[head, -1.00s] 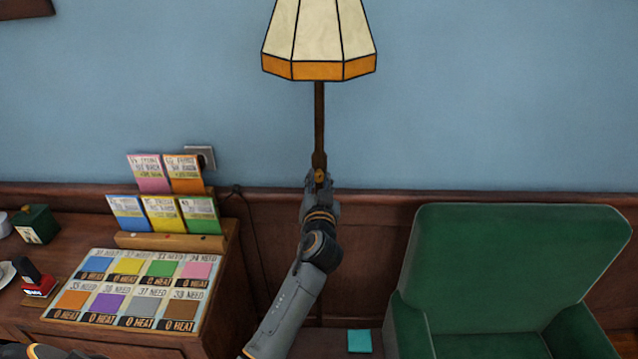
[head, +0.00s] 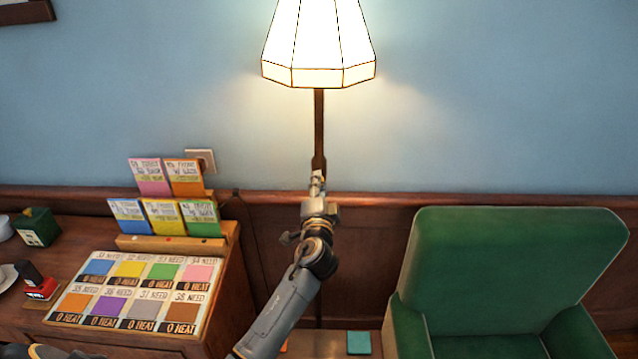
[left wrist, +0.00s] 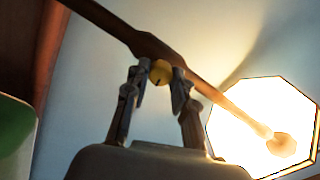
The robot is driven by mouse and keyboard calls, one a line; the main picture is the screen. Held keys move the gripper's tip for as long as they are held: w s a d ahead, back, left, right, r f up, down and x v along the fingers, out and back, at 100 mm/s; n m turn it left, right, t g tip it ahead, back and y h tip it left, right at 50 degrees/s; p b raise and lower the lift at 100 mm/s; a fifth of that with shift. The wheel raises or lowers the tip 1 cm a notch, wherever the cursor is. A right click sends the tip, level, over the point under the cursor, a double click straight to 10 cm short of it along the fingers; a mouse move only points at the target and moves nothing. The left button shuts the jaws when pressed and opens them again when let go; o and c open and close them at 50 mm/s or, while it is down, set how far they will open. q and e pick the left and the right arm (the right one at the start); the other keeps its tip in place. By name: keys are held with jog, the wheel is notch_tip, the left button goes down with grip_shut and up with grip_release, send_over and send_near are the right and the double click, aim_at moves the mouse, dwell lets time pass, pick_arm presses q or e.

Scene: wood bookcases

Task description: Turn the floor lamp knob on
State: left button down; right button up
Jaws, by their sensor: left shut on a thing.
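The floor lamp's shade (head: 318,45) glows bright white at the top of the head view, above its thin brown pole (head: 319,125). In the left wrist view the shade (left wrist: 262,122) is also lit, and the pole (left wrist: 215,92) runs diagonally. The round yellow-brown knob (left wrist: 161,72) sits on the thicker part of the pole, between the fingertips of my left gripper (left wrist: 156,84). In the head view my left gripper (head: 317,182) is at the pole and hides the knob. It is shut on the knob. My right gripper is not in view.
A green armchair (head: 515,265) stands to the right of the lamp. A wooden desk (head: 225,285) with colored cards (head: 165,212) and a color chart (head: 135,290) stands to the left. The blue wall (head: 480,100) is behind the lamp. A teal square (head: 359,342) lies low near the chair.

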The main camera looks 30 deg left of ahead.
pick_arm(q)
jog(key=shift+a+r+m+p, duration=0.15)
jog(key=shift+m+p, duration=0.15)
jog(key=shift+m, duration=0.8)
jog(key=c, duration=1.1)
grip_release()
jog(key=shift+w, duration=0.1)
jog(key=v, duration=1.2)
jog(key=shift+f, duration=0.3)
